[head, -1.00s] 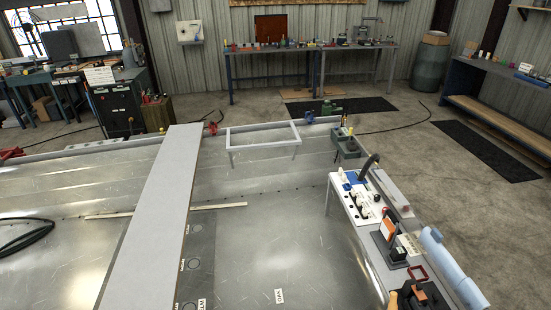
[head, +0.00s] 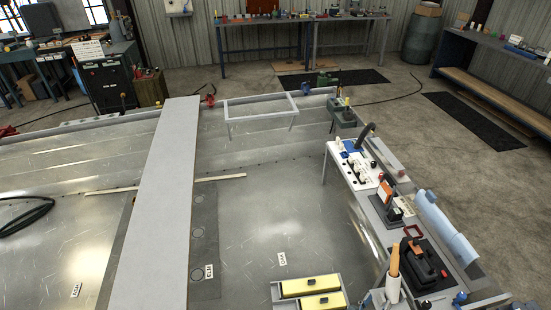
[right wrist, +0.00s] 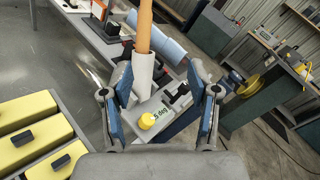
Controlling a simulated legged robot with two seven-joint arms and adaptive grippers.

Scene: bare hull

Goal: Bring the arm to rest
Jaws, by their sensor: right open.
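The holder also shows in the head view (head: 393,289), left of the middle of the jaws. My left gripper is not in view.
A grey tray with yellow blocks (head: 310,285) lies left of the gripper. A black-and-red tool (head: 425,262) and a narrow bench with white socket panels (head: 355,170) stand beyond. A long grey plank (head: 158,200) crosses the metal hull. The hull between plank and bench is mostly clear.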

